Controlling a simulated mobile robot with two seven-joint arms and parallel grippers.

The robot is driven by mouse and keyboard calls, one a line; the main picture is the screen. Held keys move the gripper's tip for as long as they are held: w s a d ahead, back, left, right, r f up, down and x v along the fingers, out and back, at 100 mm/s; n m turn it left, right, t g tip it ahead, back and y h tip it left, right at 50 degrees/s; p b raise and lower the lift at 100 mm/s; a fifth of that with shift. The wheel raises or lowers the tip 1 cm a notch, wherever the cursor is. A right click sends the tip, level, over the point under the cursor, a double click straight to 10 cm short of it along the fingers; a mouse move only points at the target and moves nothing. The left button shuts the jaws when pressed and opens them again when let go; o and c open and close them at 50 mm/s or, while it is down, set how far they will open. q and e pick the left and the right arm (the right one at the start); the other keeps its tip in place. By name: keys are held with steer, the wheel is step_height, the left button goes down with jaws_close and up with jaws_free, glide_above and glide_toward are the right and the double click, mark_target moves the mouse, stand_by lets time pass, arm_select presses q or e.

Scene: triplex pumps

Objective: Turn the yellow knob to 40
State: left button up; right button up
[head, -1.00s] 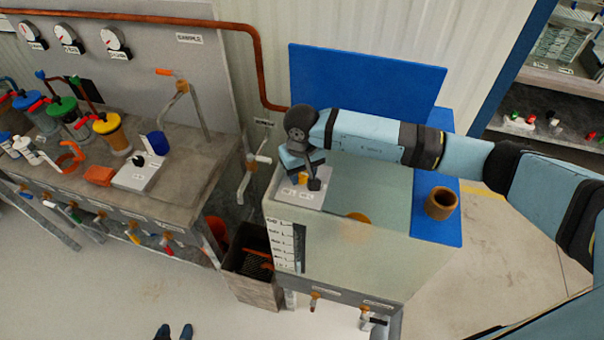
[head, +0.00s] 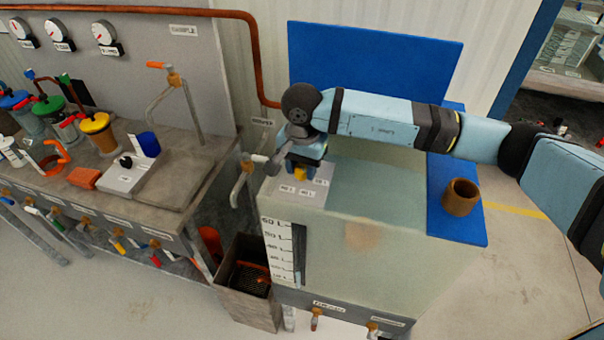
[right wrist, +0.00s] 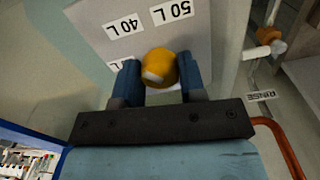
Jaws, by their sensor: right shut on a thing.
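The yellow knob (head: 299,174) sits on a pale plate (head: 319,171) on the corner of the translucent tank. My right gripper (head: 299,172) comes down over it and is shut on it. In the right wrist view the knob (right wrist: 161,65) is between the two blue fingers, with a white mark on its lower left side. The plate there shows a "40 L" label (right wrist: 124,26) above left of the knob, a "50 L" label (right wrist: 171,11) above it, and a third label partly hidden by a finger. My left gripper is not in view.
The tank (head: 365,265) has a level scale (head: 277,250) on its front. A brown cup (head: 461,197) stands on the blue panel at right. A pipe valve labelled rinse (head: 245,177) is close left of the gripper. A dark bin (head: 250,285) stands below.

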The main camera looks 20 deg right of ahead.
mark_target(302, 168)
steer(key=shift+m+b, duration=0.55)
steer(key=shift+m, duration=0.25)
steer(key=o, duration=0.9)
step_height(302, 168, up, 14)
steer(key=shift+f+b, duration=0.1)
steer(key=shift+b, duration=0.65)
